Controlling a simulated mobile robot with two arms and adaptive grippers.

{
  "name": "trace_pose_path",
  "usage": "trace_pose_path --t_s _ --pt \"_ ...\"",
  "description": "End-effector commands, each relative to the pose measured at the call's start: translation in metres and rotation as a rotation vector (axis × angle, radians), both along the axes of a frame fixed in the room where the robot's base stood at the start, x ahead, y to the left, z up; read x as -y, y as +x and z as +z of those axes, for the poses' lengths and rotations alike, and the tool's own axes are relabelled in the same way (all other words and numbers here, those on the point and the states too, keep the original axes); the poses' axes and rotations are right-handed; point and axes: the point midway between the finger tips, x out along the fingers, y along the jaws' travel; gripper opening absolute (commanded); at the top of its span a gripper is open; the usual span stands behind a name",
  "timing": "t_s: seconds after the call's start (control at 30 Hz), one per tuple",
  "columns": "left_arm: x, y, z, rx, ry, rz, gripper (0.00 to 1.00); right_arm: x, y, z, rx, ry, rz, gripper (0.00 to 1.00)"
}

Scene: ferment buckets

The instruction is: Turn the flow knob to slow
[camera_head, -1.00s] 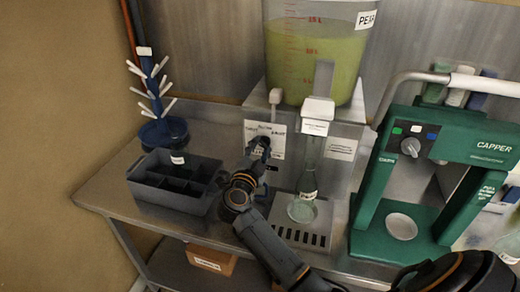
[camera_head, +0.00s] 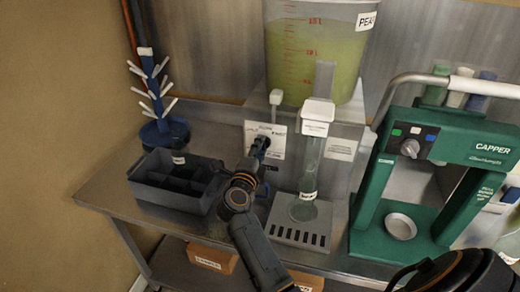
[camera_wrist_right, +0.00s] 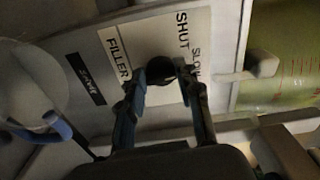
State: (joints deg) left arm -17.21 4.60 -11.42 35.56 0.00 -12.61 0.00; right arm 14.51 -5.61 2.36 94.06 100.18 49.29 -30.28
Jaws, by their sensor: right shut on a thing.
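The flow knob (camera_wrist_right: 160,68) is a dark round knob on the filler's white label plate (camera_wrist_right: 190,42), which carries the words FILLER, SHUT and SLOW in the right wrist view. My right gripper (camera_wrist_right: 160,75) is shut on the knob, one finger on each side. In the head view the gripper (camera_head: 259,148) covers most of the knob and part of the plate (camera_head: 279,129). The knob's exact pointer position cannot be told. My left gripper is not in view.
A clear bottle (camera_head: 309,172) stands under the spout block (camera_head: 318,112), right of my arm. The green capper (camera_head: 465,140) is farther right. A dark divided crate (camera_head: 160,197) and a blue drying rack (camera_head: 160,105) stand left. A tank of green liquid (camera_head: 315,60) is above.

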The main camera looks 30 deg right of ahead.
Motion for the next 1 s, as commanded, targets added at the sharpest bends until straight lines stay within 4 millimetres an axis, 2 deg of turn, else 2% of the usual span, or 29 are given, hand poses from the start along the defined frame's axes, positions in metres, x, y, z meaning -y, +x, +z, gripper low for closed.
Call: trace_pose_path --t_s 0.3,0.73,0.77,0.8,0.87,1.0 --pt "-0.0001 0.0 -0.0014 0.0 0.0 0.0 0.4 -0.0002 -0.0002 -0.001 0.068 0.062 0.0 0.03" --pt "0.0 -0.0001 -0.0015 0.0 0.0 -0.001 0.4 -0.0002 -0.0002 -0.001 0.076 0.069 0.0 0.03" --pt "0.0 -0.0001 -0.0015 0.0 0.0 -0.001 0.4 -0.0002 -0.0002 -0.001 0.076 0.069 0.0 0.36" --pt "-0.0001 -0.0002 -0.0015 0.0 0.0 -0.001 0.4 -0.0002 -0.0002 -0.001 0.075 0.068 0.0 0.44" --pt "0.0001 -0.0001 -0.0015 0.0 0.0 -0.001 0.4 -0.0002 -0.0002 -0.0009 0.075 0.068 0.0 0.56" --pt "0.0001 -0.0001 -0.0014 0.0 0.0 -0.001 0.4 -0.0002 -0.0001 -0.0004 0.075 0.067 0.0 0.57"
